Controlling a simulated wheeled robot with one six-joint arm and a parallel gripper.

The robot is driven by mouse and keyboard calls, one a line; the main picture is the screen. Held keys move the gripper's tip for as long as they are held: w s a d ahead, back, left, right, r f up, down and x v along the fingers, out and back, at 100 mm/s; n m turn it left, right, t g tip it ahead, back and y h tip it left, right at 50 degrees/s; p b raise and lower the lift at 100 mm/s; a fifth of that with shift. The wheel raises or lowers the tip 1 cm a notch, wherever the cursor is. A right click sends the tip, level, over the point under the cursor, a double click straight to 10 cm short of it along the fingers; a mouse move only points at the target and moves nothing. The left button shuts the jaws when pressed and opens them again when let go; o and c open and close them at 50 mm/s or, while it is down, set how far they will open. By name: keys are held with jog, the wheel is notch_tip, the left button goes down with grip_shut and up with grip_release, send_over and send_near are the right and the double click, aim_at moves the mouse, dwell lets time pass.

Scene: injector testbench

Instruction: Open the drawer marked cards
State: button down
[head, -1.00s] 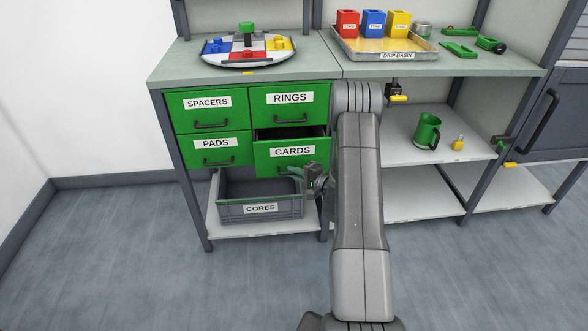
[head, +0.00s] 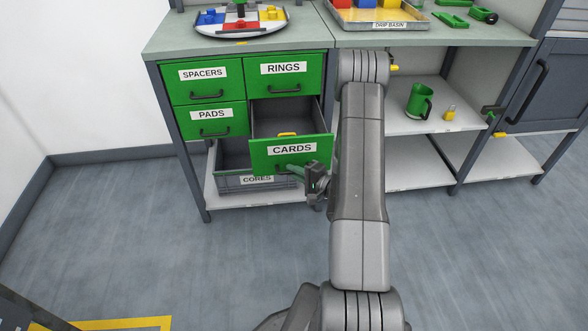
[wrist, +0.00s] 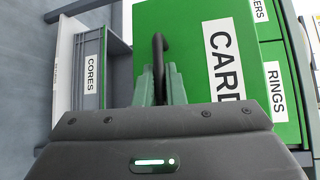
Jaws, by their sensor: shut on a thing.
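The green drawer marked CARDS (head: 262,155) is pulled well out of the cabinet in the head view. Its grey inside shows, with a small yellow thing (head: 287,134) in it near the front. In the wrist view the drawer's front (wrist: 193,45) fills the upper middle, its label turned sideways. My gripper (head: 292,169) is at the front's lower part in the head view. In the wrist view my gripper (wrist: 160,85) is shut on the drawer's dark handle (wrist: 158,50). My arm stands just right of the drawer.
Drawers SPACERS (head: 190,87), RINGS (head: 262,85) and PADS (head: 197,127) are shut. The grey CORES bin (head: 232,183) sits on the shelf below, partly covered by the CARDS drawer. A green mug (head: 415,100) stands on the right shelf. The floor in front is free.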

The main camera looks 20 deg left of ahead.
jog(key=c, duration=1.5)
grip_release()
jog(key=p+v, duration=0.1)
jog(key=v, duration=1.3)
jog(key=shift+a, duration=0.1)
jog(key=b+x, duration=0.1)
jog(key=x, duration=1.2)
jog(key=shift+w+a+f, duration=0.1)
jog(key=shift+a, duration=0.3)
